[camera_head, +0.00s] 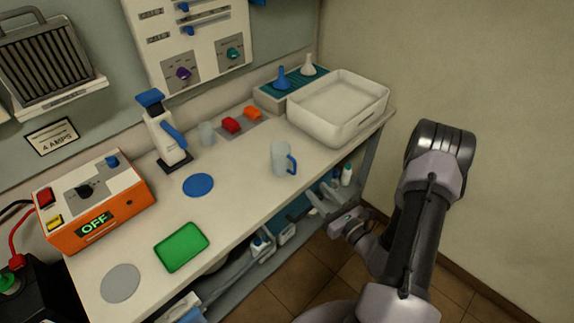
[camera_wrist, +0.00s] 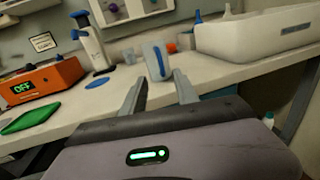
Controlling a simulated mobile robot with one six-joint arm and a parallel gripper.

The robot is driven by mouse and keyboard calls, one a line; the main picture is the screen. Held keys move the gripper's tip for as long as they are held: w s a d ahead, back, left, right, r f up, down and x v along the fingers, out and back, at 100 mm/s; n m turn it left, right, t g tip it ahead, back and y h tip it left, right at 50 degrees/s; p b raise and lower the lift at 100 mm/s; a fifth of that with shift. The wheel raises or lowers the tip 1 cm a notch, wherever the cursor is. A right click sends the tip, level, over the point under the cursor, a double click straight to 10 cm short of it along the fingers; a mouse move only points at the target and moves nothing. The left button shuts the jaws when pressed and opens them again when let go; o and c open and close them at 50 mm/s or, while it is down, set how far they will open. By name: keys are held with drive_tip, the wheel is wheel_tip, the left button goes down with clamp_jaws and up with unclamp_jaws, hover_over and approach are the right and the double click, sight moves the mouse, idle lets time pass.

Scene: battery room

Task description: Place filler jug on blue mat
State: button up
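The filler jug (camera_head: 279,157), pale and translucent with a blue handle, stands upright on the bench, right of the middle. It also shows in the wrist view (camera_wrist: 153,61), beyond my fingertips. The blue mat (camera_head: 198,185), a flat round disc, lies bare on the bench to the left of the jug; it appears at the left in the wrist view (camera_wrist: 97,83). My gripper (camera_wrist: 160,86) is open and empty, its two fingers apart and pointing toward the jug without touching it. In the head view my gripper is low, off the bench's front edge.
A green mat (camera_head: 181,247) and a grey disc (camera_head: 120,283) lie on the left bench. An orange power unit (camera_head: 120,205) stands behind them. A white-and-blue stand (camera_head: 165,135) rises behind the blue mat. A white tray (camera_head: 338,108) sits right of the jug.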

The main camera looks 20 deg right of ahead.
drive_tip(key=b, duration=0.2)
approach(285, 162)
drive_tip(key=w, duration=0.3)
drive_tip(key=w+d, duration=0.1)
drive_tip(key=w, duration=0.1)
drive_tip(key=shift+f, duration=0.2)
clamp_jaws()
idle(0.8)
